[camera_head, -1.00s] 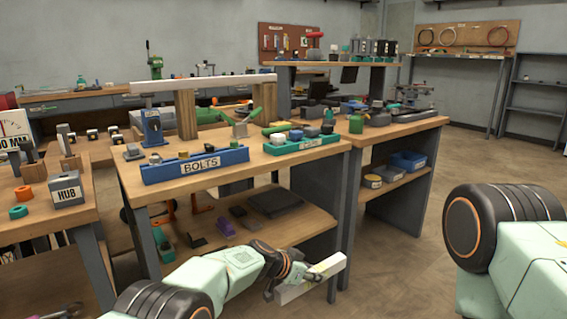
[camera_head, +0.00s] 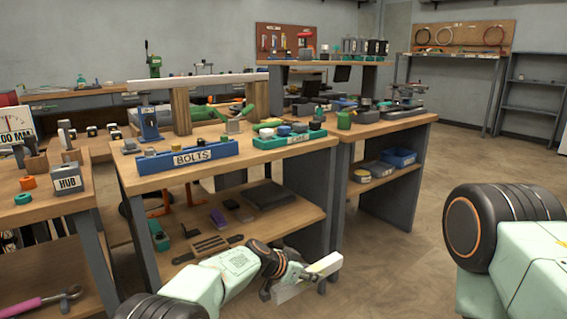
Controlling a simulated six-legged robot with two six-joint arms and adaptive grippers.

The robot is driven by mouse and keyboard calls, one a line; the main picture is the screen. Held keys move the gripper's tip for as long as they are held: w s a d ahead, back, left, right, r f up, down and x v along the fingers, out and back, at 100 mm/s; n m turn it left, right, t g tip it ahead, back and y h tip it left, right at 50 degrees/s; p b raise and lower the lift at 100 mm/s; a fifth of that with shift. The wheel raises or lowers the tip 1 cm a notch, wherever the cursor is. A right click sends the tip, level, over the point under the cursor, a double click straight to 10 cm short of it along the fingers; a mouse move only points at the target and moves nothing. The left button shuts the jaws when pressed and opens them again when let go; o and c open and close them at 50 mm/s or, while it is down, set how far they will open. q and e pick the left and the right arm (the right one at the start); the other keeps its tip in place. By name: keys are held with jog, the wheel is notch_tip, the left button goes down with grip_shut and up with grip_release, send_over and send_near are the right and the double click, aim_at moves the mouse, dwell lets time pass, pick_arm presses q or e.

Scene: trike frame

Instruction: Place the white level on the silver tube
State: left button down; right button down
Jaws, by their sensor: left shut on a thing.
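The white level (camera_head: 308,278) is a pale rectangular bar, tilted up to the right, in front of the workbench and below its top. My left gripper (camera_head: 284,276) is shut on the level near its left part; the fingers partly hide it. The silver tube (camera_head: 198,81) lies level across wooden blocks above the back of the bench, well up and to the left of the level. A blue clamp stand (camera_head: 148,123) stands under its left part. My right gripper is out of view; only part of my right arm shows at the right edge.
The workbench holds a blue BOLTS bin (camera_head: 188,158) and a green bin (camera_head: 290,139) along its front edge, between my gripper and the tube. A HUB box (camera_head: 68,182) stands on the left bench. Open floor (camera_head: 410,230) lies to the right.

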pick_arm(q)
jog(key=w+a+r+n+t+y, duration=0.1)
jog(key=w+a+r, duration=0.1)
jog(key=a, duration=0.9)
jog(key=w+a+r+n+t, duration=0.1)
jog(key=w+a, duration=0.2)
jog(key=a, duration=0.8)
jog(key=s+a+r+n+y, duration=0.1)
jog(key=s+a+r, duration=0.25)
jog(key=a, duration=0.45)
jog(key=s+a+r+n+y, duration=0.1)
jog(key=s+a+r, duration=0.1)
jog(key=s+a, duration=0.5)
jog(key=s+a+r+h, duration=0.1)
jog(key=s+r, duration=0.3)
jog(key=s, duration=0.6)
jog(key=s+d+r+m+g+h, duration=0.2)
jog(key=s+d+r+m, duration=0.2)
jog(key=s+d+r, duration=0.3)
jog(key=s+d, duration=0.5)
jog(key=s, duration=0.2)
jog(key=shift+s+d, duration=0.35)
jog(key=shift+d, duration=0.05)
